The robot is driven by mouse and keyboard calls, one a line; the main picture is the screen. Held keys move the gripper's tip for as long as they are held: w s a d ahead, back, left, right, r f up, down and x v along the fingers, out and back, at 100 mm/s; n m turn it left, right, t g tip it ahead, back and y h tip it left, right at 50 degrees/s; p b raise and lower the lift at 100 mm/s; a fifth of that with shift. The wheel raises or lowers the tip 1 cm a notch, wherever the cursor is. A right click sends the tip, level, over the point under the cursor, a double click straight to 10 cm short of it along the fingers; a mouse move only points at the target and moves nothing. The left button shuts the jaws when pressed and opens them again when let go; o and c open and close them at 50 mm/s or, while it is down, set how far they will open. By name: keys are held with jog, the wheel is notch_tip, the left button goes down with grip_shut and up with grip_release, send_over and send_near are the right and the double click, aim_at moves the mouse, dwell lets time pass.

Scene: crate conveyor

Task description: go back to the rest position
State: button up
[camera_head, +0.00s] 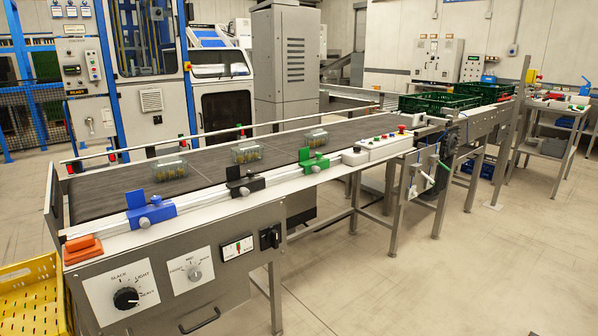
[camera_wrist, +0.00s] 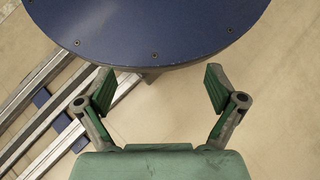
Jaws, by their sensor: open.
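My gripper (camera_wrist: 159,92) shows in the wrist view with its two green-padded fingers spread apart. Nothing is between the fingers. Beyond the fingertips is a round dark blue plate (camera_wrist: 150,28) with small screws near its rim, and pale floor below it. I cannot tell what the plate belongs to. My gripper does not show in the head view, so where it stands relative to the conveyor (camera_head: 210,173) cannot be seen there.
Three clear boxes (camera_head: 171,167) stand apart on the conveyor. Blue (camera_head: 150,211), black (camera_head: 245,184) and green (camera_head: 313,162) fixtures line its front rail. Green crates (camera_head: 430,104) stand at its far end. A yellow crate (camera_head: 30,290) is at front left. Floor at right is clear. Metal rails (camera_wrist: 50,110) run beside the plate.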

jog(key=s+f+g, duration=0.1)
jog(key=s+g, duration=0.1)
jog(key=s, duration=0.6)
jog(key=w+r+t+p, duration=0.2)
jog(key=r+p, duration=0.6)
jog(key=p, duration=0.3)
jog(key=w+r+t+p, duration=0.2)
jog(key=w+r+p, duration=0.1)
jog(key=r+p, duration=0.5)
jog(key=p, duration=0.2)
jog(key=shift+w+d+h+p, duration=0.2)
jog(key=shift+w+h+p, duration=0.1)
jog(key=shift+p, duration=0.1)
